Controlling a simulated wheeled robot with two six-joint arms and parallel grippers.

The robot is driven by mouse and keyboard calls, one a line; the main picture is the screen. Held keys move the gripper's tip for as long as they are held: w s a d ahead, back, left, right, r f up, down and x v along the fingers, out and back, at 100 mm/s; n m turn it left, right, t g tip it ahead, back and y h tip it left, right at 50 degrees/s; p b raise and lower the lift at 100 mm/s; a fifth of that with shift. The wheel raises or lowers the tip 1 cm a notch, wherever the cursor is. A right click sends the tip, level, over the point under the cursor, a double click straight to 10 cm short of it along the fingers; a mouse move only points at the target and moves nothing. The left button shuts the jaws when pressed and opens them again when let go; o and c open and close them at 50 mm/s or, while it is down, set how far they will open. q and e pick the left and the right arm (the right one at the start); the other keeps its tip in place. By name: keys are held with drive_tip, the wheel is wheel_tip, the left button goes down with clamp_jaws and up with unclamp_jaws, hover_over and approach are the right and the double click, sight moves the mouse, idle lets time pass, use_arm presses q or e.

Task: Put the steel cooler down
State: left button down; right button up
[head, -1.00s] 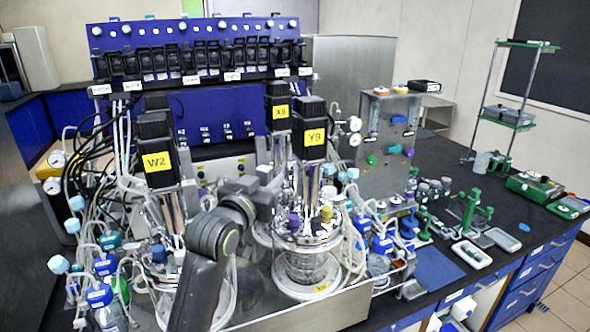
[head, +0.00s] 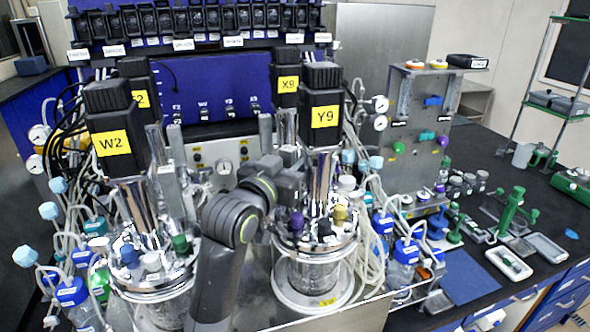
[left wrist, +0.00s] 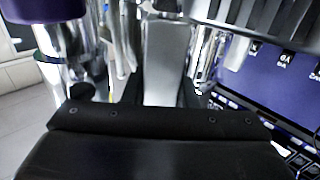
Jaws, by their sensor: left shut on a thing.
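The steel cooler (left wrist: 166,60) shows in the left wrist view as a plain grey upright body between the two dark fingers. My left gripper (left wrist: 161,92) is shut on it. In the head view a grey upright bar (head: 265,133) that looks like the cooler rises behind my left gripper (head: 288,178), left of the motor labelled Y9 (head: 321,112). The gripper is close to the lid of the Y9 vessel (head: 315,245). My wrist hides the cooler's lower part, so I cannot tell whether it touches anything below. My right gripper is out of view.
The W2 vessel (head: 150,270) stands to the left with its tall motor (head: 112,140). Tubes and blue-capped bottles (head: 72,292) crowd the left side. A blue mat (head: 468,277) lies on the dark bench at the right, with green stands and trays beyond it.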

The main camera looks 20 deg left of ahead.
use_arm(q)
drive_tip(key=shift+s+f, duration=0.1)
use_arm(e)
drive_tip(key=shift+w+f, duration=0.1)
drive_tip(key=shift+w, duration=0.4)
